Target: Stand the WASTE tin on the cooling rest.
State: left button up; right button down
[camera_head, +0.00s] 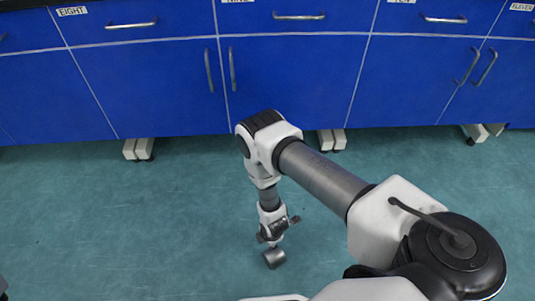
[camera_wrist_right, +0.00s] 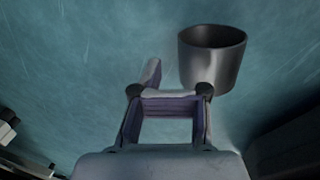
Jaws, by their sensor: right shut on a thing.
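A grey metal tin (camera_head: 275,259) hangs at the end of my right arm in the head view, above the green floor. In the right wrist view the tin (camera_wrist_right: 210,65) is an open-topped cylinder with a dark inside, and no label shows on it. My right gripper (camera_head: 272,240) is shut on the tin. In the right wrist view the tin sits beyond the fingertips (camera_wrist_right: 178,88), to the right, touching the right one; the exact grip is hard to see. No cooling rest shows. My left gripper is not in view.
Blue cabinets (camera_head: 290,80) with drawers, metal handles and labels such as EIGHT stand along the back. Pale feet (camera_head: 138,149) show beneath them. The green floor (camera_head: 120,225) around my right gripper is clear. No worktop shows near the tin.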

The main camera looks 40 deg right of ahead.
notch_tip(320, 180, up, 23)
jog(key=p, duration=0.8)
jog(key=shift+r, duration=0.15)
jog(key=shift+c, duration=1.9)
grip_release()
notch_tip(320, 180, up, 12)
jog(key=s, duration=0.2)
jog(key=shift+a, duration=0.15)
